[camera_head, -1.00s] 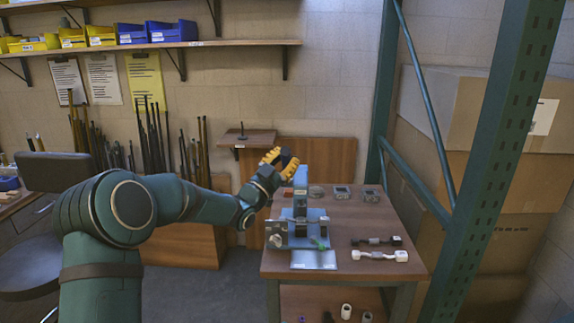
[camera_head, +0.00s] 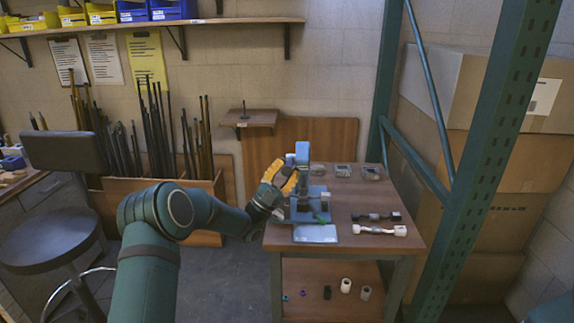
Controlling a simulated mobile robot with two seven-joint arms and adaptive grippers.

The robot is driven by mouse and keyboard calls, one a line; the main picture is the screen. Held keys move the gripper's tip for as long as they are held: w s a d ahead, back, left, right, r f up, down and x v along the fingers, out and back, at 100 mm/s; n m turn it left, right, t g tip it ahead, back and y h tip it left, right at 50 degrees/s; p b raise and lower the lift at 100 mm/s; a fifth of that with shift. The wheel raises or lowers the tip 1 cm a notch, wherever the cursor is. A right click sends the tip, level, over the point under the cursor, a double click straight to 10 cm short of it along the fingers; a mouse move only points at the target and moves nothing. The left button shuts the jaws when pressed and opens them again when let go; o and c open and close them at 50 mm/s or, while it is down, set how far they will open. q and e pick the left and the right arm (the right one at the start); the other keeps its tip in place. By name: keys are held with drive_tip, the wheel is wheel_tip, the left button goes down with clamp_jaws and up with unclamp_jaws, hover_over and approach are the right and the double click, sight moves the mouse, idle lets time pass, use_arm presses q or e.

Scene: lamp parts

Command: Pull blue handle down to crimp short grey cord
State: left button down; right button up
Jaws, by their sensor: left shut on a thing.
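A blue press (camera_head: 303,165) stands upright on its base at the left of the wooden table (camera_head: 350,250). My left gripper (camera_head: 287,180), with orange fingers, is beside the left of the press column, above the base. It is shut on the blue handle, which the fingers mostly hide. A small green piece (camera_head: 322,218) shows at the front right of the press base. A short dark grey cord (camera_head: 376,217) with dark and light ends lies on the table to the right. Whether another cord sits in the press is too small to tell. My right gripper is out of view.
A white cord (camera_head: 380,230) lies in front of the grey one. Small grey boxes (camera_head: 371,173) stand at the table's back. A pale plate (camera_head: 315,234) lies before the press. A green rack post (camera_head: 490,150) and cartons (camera_head: 505,200) bound the right side.

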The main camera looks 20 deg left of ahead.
use_arm(q)
drive_tip(key=shift+d+f, duration=0.15)
drive_tip(key=shift+f, duration=0.2)
drive_tip(key=c, duration=0.7)
unclamp_jaws()
drive_tip(key=shift+c, duration=0.2)
drive_tip(key=shift+r, duration=0.1)
drive_tip(key=shift+s, duration=0.1)
drive_tip(key=v, duration=1.2)
